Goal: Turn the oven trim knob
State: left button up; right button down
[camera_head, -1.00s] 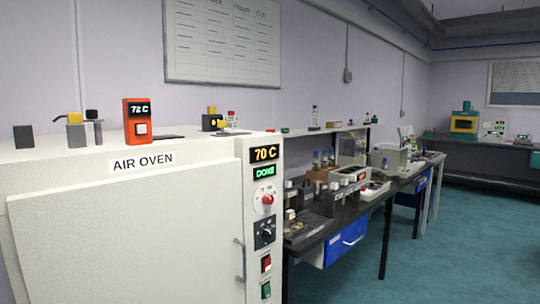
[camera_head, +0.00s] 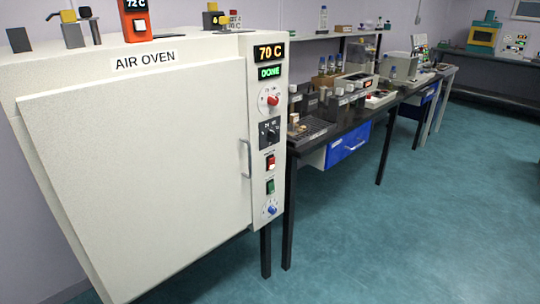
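The white air oven (camera_head: 140,150) fills the left of the view with its door shut. Its right-hand control strip carries a red knob on a white dial (camera_head: 271,100), a black dial (camera_head: 269,132), a red switch (camera_head: 270,162), a green switch (camera_head: 270,187) and, at the bottom, a small blue knob on a white dial (camera_head: 271,209). I cannot read which knob is marked as trim. The amber display (camera_head: 270,52) reads 70 C and the green display (camera_head: 269,72) reads DONE. Neither of my grippers is in view.
The door handle (camera_head: 246,158) stands out just left of the control strip. An orange device (camera_head: 136,20) reading 72 C sits on the oven top. A black bench (camera_head: 335,132) with instruments and a blue drawer (camera_head: 347,142) stands to the right. The teal floor in front is clear.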

aim_at(272, 209)
jog(key=u, duration=0.3)
jog(key=i, duration=1.35)
jog(key=z, duration=0.05)
